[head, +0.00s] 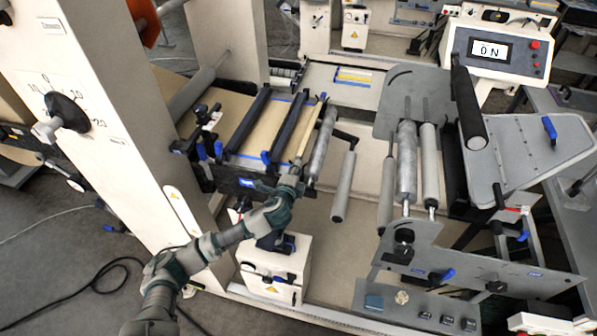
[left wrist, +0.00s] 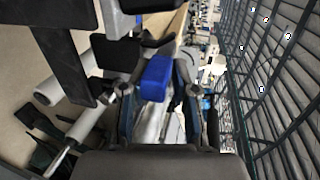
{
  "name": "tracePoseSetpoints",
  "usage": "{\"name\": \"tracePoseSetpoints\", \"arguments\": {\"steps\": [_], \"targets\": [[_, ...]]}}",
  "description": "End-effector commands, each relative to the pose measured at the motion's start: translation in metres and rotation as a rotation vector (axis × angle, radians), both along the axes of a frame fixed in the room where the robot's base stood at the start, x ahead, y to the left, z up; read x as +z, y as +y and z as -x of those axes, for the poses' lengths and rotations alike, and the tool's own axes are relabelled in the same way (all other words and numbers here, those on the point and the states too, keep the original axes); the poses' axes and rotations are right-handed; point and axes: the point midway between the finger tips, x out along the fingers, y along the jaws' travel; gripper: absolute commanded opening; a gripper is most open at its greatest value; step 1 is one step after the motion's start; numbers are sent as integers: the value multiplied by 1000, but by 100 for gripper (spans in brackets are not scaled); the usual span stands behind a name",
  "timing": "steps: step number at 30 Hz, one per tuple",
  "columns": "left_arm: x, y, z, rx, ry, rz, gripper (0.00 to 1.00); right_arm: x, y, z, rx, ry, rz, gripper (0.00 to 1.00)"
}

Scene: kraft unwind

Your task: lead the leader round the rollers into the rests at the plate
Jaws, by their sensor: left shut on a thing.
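My left gripper (head: 291,181) reaches in from the bottom left and is shut at the near end of the leader, a narrow tan bar (head: 308,132) beside the plate. The leader lies along the right side of the plate, next to a grey roller (head: 325,132); I cannot tell whether they touch. In the left wrist view a blue block (left wrist: 155,78) shows between the fingers, and the grip itself is partly hidden. The plate (head: 235,160) carries tan kraft and two black bars. More rollers stand to the right: a lower one (head: 343,187) and an upright pair (head: 407,165). My right gripper is not in view.
A tall white side frame (head: 120,110) with a dial stands left of my arm. A white box (head: 275,268) sits below my gripper. A grey side plate (head: 480,258) and the display console (head: 497,50) are at right. Open floor of the machine lies between the roller groups.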

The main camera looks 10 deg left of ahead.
Motion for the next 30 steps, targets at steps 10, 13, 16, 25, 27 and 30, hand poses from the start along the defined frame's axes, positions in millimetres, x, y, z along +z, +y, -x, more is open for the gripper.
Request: {"name": "tracePoseSetpoints", "arguments": {"steps": [10, 13, 16, 25, 27, 30], "targets": [[31, -1, 0, -3, 7, 2, 0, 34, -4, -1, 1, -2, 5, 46], [29, -3, 0, -3, 7, 1, 0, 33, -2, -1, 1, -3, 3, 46], [29, -4, 0, -4, 7, 1, 0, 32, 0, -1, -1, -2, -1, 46], [29, -10, 1, 0, -30, 4, 0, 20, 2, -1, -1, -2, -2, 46], [30, -11, 1, 3, -43, 3, 0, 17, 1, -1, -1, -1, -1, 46], [31, -14, 2, 6, -59, 5, 0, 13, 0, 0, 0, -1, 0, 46]]}}
